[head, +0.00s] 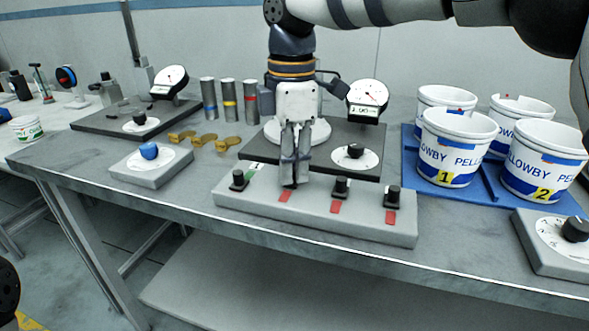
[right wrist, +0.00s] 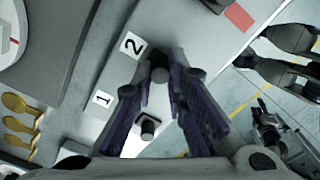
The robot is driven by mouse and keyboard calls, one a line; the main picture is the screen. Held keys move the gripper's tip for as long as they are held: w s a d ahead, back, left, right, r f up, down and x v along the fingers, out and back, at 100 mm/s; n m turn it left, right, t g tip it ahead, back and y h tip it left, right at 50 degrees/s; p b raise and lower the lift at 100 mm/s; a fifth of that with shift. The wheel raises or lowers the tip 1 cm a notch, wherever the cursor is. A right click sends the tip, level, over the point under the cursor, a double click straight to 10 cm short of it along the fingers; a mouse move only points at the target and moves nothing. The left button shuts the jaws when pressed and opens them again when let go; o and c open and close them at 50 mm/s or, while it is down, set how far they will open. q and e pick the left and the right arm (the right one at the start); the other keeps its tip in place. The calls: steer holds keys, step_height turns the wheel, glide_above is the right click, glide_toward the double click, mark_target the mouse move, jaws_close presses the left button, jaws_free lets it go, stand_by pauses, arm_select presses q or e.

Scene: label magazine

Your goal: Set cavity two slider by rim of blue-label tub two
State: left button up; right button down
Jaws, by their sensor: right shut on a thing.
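My right gripper (head: 290,184) comes down from above onto the long grey slider block (head: 300,213). In the right wrist view its fingers are shut on the black knob of slider two (right wrist: 160,75), beside the "2" label (right wrist: 131,45). The head view mostly hides that knob behind the fingers. Slider one's knob (head: 239,180) stands free to the left. Blue-label tub two (head: 543,165), white with a yellow "2" tag, stands upright at the right, its rim (head: 550,133) in view.
Tub one (head: 452,150) stands left of tub two on a blue tray (head: 414,163), with two more tubs behind. Two further slider knobs (head: 341,187) (head: 392,196) lie right of my gripper. A dial gauge (head: 367,97) stands behind. The table front strip is clear.

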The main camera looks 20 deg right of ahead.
steer(key=c, duration=1.6)
jaws_free()
steer(key=shift+w+d, duration=0.1)
steer(key=shift+w, duration=0.05)
steer(key=shift+o, duration=0.2)
step_height(320, 180, up, 12)
